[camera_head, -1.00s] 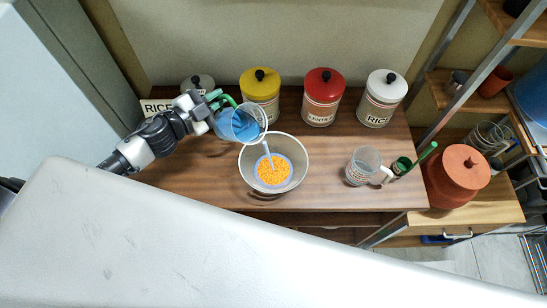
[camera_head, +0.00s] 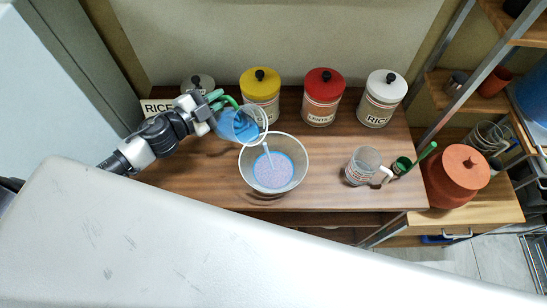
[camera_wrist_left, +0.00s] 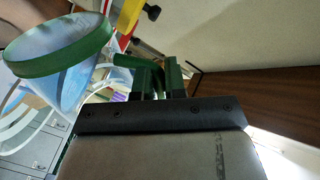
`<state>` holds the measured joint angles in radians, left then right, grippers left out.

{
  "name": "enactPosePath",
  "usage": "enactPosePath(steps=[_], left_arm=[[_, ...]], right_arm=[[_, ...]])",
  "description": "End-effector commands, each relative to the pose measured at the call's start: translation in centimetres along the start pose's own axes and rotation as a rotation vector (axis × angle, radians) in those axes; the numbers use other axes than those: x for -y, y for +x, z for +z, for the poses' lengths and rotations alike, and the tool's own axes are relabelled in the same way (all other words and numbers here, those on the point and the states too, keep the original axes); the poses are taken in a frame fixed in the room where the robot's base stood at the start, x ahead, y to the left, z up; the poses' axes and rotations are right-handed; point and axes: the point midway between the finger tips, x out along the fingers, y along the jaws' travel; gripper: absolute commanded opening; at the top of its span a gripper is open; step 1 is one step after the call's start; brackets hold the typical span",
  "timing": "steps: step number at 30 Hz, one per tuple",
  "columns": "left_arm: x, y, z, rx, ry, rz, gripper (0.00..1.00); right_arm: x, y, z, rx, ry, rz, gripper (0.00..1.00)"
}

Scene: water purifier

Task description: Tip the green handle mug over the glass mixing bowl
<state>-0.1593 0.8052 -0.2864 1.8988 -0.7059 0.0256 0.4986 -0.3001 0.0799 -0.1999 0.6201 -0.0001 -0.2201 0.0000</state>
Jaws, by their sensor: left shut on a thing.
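The green handle mug (camera_head: 236,126) is clear with blue liquid in it. It is tilted, its mouth toward the glass mixing bowl (camera_head: 301,163). A pale stream runs from its mouth down into the bowl, whose bottom holds a pinkish-lilac content with a blue edge. My left gripper (camera_head: 214,102) is shut on the mug's green handle, up and left of the bowl. In the left wrist view the fingers (camera_wrist_left: 158,82) close on the green handle, and the mug (camera_wrist_left: 62,75) shows with a green ring on the left. My right gripper is not in view.
Yellow (camera_head: 260,92), red (camera_head: 322,97) and white (camera_head: 382,98) canisters stand along the back wall, with a grey-lidded one (camera_head: 198,83) behind my gripper. A clear measuring cup (camera_head: 362,166) and a small green-handled cup (camera_head: 402,166) stand right. A terracotta pot (camera_head: 457,176) is beyond.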

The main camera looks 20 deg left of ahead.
Motion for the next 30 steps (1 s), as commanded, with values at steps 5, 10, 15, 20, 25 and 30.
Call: enactPosePath(steps=[5, 10, 15, 20, 25, 30], left_arm=[[0.08, 0.02, -0.17, 0.0, 0.011, -0.001, 0.0], [0.07, 0.03, -0.24, 0.001, 0.02, -0.001, 0.0], [0.06, 0.03, -0.31, 0.003, 0.029, -0.001, 0.0], [0.06, 0.03, -0.38, 0.004, 0.039, -0.001, 0.0], [0.04, 0.04, -0.46, 0.006, 0.05, -0.001, 0.0], [0.01, 0.05, -0.55, 0.008, 0.06, -0.001, 0.0]], right_arm=[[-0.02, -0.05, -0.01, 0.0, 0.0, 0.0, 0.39], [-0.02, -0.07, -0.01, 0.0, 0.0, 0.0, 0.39], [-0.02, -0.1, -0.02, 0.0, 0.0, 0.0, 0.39], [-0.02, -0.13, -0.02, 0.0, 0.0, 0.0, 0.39], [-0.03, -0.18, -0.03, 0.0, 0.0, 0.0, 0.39], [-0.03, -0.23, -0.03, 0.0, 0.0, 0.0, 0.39]])
